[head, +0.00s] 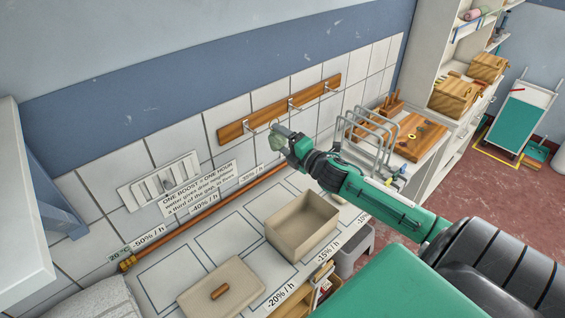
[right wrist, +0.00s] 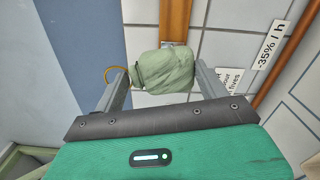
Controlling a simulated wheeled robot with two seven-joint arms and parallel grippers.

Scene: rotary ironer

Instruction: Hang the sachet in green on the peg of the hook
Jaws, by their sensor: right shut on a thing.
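The green sachet (right wrist: 163,72) is a plump cloth bag between the fingers of my right gripper (right wrist: 160,90). A thin tan loop (right wrist: 117,72) sticks out at its left in the right wrist view. In the head view the sachet (head: 279,136) and my right gripper (head: 287,148) are in front of the wall, just below the wooden hook rail (head: 273,113). The rail carries metal pegs; the left peg (head: 249,128) is closest to the sachet. Whether the loop touches a peg cannot be told. In the right wrist view the rail (right wrist: 175,18) runs up behind the sachet. My left gripper is out of view.
The tiled counter between is mostly clear.

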